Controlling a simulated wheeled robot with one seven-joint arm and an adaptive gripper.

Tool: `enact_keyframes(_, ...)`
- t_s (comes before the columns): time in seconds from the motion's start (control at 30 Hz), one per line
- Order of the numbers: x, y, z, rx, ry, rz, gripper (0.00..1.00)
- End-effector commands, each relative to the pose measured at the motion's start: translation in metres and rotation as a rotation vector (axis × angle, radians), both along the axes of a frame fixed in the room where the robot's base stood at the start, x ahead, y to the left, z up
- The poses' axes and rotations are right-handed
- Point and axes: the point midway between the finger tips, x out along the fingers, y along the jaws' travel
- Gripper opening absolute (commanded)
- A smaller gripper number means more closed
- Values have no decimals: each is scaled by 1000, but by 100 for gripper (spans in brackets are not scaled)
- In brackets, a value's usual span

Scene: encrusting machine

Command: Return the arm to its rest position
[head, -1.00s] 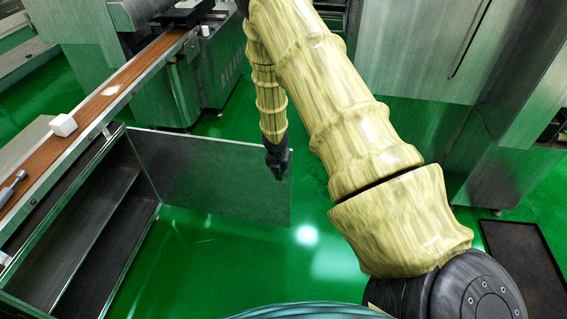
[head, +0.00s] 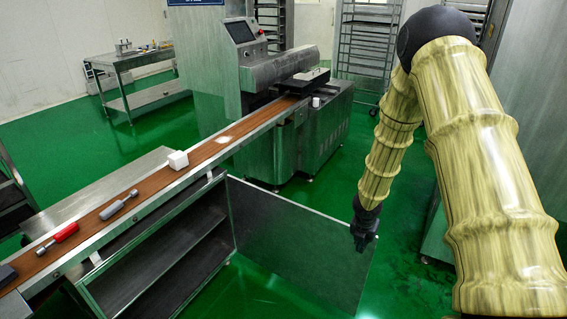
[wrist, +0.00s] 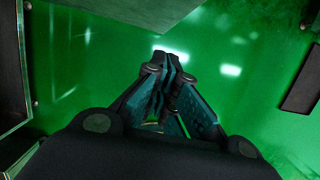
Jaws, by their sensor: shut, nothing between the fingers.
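My gripper (head: 362,238) hangs pointing down at the end of my bent, yellow-covered arm, in the right half of the head view. In the wrist view my gripper (wrist: 168,62) is shut, its fingertips together with nothing between them.
The conveyor (head: 190,160) runs diagonally at left, bearing a white block (head: 178,160), a grey-handled tool (head: 118,206) and a red-handled tool (head: 58,238). The machine (head: 270,75) stands behind. Wire racks (head: 368,45) and a side table (head: 130,75) are farther back. Green floor lies between.

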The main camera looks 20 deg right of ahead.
Motion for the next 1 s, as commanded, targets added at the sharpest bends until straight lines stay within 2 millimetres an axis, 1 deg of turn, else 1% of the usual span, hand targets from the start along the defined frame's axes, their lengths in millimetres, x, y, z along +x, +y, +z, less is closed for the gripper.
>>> enact_keyframes(0.07,-1,2,-2,4,1,-7,0)
enact_keyframes(0.13,-7,9,-7,24,4,-35,0)
enact_keyframes(0.17,-11,15,-11,38,6,-56,0)
enact_keyframes(0.27,-33,42,-31,110,18,-176,0)
enact_keyframes(0.37,-65,82,-56,202,37,-362,0)
enact_keyframes(0.4,-78,98,-66,238,45,-451,0)
enact_keyframes(0.47,-100,122,-79,289,58,-590,0)
enact_keyframes(0.5,-116,137,-88,319,69,-688,0)
enact_keyframes(0.57,-139,159,-100,356,81,-841,0)
enact_keyframes(0.6,-154,172,-107,376,87,-943,0)
enact_keyframes(0.67,-177,190,-116,397,95,-1096,0)
enact_keyframes(0.7,-193,201,-121,406,98,-1199,0)
enact_keyframes(0.83,-243,228,-135,408,88,-1533,0)
enact_keyframes(0.87,-255,232,-137,403,80,-1607,0)
enact_keyframes(0.9,-270,237,-140,393,67,-1706,0)
enact_keyframes(1.0,-306,245,-144,361,21,-1928,0)
